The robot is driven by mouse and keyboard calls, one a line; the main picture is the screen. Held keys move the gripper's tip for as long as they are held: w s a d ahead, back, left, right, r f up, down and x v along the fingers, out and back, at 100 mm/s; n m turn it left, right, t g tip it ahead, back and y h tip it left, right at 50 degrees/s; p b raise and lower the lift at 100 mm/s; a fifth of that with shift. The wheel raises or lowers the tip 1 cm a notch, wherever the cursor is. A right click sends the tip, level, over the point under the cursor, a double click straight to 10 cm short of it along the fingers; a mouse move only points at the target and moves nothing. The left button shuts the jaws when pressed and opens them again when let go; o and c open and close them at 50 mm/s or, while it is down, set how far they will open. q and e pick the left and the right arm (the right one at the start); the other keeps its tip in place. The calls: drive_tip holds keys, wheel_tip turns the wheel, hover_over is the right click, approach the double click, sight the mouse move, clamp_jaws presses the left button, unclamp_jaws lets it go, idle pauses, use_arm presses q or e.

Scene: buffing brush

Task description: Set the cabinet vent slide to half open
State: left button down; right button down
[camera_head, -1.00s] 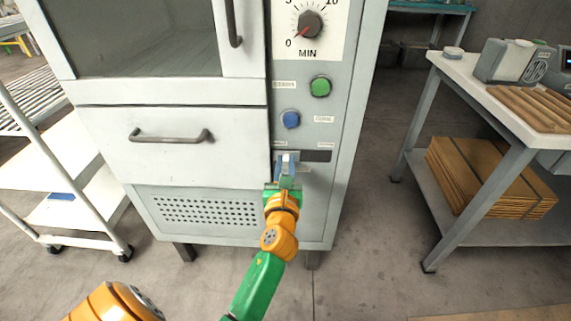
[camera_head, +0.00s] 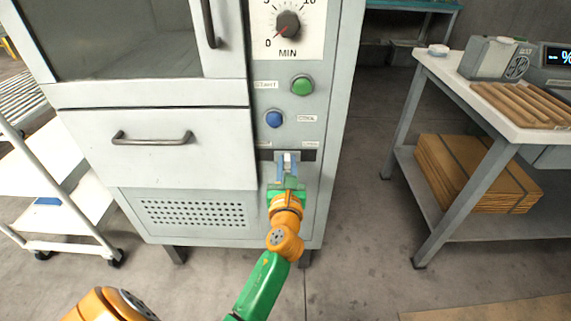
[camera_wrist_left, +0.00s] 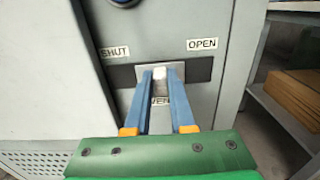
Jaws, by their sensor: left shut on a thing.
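The cabinet vent slide is a small pale knob (camera_head: 287,157) on a light plate in a dark horizontal slot (camera_head: 308,155) low on the cabinet's right panel. In the left wrist view the knob (camera_wrist_left: 160,74) stands near the middle of the slot (camera_wrist_left: 123,75), with dark slot showing on both sides. A SHUT label (camera_wrist_left: 114,51) is at the left and an OPEN label (camera_wrist_left: 202,44) at the right. My left gripper (camera_head: 287,168) is shut on the knob, with its blue fingers on either side. A label under the slot is partly hidden by the fingers. My right gripper is not in view.
Above the slot are a blue button (camera_head: 274,119), a green button (camera_head: 302,86) and a dial (camera_head: 288,24). A drawer handle (camera_head: 152,139) sticks out at left. A white cart (camera_head: 75,215) stands left, a worktable (camera_head: 455,85) right, with open floor between cabinet and table.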

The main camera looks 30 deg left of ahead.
use_arm(q)
drive_tip(key=c, duration=0.8)
unclamp_jaws()
drive_tip(key=shift+o, duration=0.2)
drive_tip(key=v, duration=0.7)
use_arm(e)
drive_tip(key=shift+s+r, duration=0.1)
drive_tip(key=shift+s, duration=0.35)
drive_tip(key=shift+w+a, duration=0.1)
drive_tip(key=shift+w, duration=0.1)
